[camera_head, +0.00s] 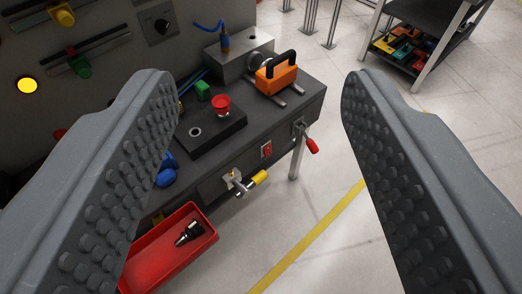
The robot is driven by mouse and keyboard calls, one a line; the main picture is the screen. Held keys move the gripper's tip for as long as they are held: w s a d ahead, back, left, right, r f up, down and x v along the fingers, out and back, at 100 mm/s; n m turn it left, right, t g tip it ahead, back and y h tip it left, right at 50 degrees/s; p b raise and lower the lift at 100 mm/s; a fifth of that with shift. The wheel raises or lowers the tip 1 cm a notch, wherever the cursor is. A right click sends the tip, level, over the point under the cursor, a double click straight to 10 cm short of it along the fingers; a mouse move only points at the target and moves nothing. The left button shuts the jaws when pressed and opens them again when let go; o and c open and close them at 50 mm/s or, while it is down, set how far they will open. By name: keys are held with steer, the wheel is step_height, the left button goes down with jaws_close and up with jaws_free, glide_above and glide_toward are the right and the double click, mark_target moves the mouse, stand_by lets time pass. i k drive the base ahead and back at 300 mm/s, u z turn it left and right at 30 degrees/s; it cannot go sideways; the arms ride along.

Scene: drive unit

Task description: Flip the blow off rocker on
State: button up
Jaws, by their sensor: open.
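A small red rocker switch (266,150) sits on the dark front face of the workbench. It is the only rocker I can make out, and any label or its on/off position is too small to tell. My gripper (257,88) is open and empty, its two grey studded fingers wide apart at the left and right of the view. The rocker appears between the fingers, well beyond them and not touched.
On the front face are a yellow-handled valve (258,178) and a red-handled lever (312,146). A red tray (165,255) lies below.

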mark_target(268, 149)
steer(key=u, duration=0.05)
steer(key=k, duration=0.65)
steer(key=z, duration=0.65)
steer(key=i, duration=1.4)
steer(key=u, duration=0.25)
